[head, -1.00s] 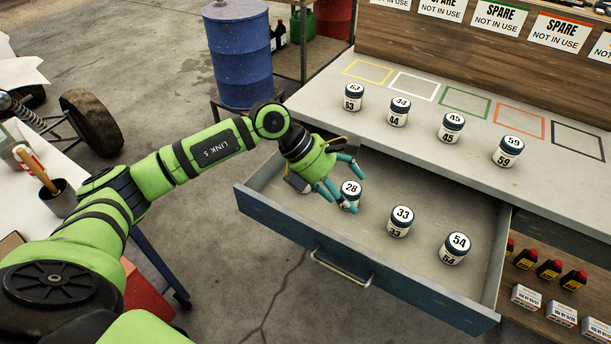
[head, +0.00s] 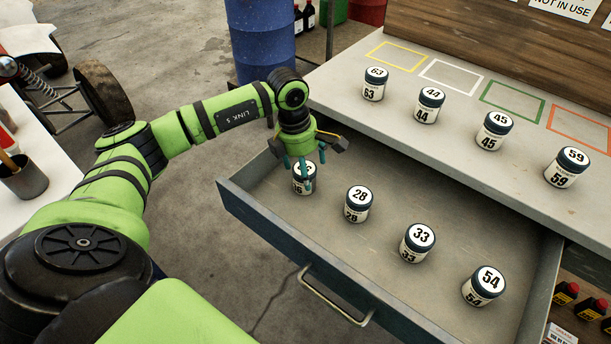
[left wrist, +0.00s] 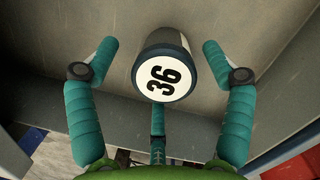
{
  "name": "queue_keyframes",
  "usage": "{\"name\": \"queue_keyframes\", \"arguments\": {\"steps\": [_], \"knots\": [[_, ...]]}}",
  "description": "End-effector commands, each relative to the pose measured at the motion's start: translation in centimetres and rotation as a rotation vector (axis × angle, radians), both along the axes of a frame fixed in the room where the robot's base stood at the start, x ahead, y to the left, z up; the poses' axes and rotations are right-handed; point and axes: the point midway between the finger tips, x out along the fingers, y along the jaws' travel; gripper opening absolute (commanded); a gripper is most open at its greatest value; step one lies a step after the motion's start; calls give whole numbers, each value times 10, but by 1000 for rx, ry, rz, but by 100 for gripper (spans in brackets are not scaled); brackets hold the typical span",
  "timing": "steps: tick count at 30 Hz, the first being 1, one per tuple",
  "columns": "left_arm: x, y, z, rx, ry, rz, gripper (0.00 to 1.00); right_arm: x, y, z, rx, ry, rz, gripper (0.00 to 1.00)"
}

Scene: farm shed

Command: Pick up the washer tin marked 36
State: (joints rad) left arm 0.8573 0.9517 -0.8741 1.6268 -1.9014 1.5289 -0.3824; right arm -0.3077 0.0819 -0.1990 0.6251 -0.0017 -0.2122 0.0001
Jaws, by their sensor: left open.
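The washer tin marked 36 (left wrist: 164,72) stands in the open drawer, its white numbered lid facing the left wrist camera. In the head view the tin (head: 303,183) is the leftmost one in the drawer, partly hidden by my fingers. My left gripper (head: 305,172) is right above and around it, pointing down. In the left wrist view the teal fingers of my left gripper (left wrist: 160,88) are spread, two on either side of the tin and one below it, with gaps showing. My right gripper is not in view.
Tins 28 (head: 358,204), 33 (head: 417,243) and 54 (head: 484,286) stand in a row in the drawer (head: 262,222). Several tins, including 63 (head: 375,84), stand on the bench (head: 340,88) behind. Drawer walls lie close to my left gripper.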

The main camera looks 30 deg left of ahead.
Motion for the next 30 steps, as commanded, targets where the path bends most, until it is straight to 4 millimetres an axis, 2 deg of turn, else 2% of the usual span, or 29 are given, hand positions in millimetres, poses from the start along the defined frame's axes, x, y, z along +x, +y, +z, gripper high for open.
{"name": "queue_keyframes", "arguments": {"steps": [2,6,15,17,18,20,30], "knots": [[-5,-1,-13,1,5,0,82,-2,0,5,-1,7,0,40],[-2,-4,-30,0,3,1,82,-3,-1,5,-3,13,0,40],[-1,-4,-35,0,0,0,82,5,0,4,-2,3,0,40],[-1,-4,-35,0,0,0,58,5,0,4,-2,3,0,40],[-1,-4,-35,0,0,0,42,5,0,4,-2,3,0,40],[-1,-4,-35,0,0,0,21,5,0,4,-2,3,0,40],[-1,-4,-34,0,0,0,21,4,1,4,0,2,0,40]]}}
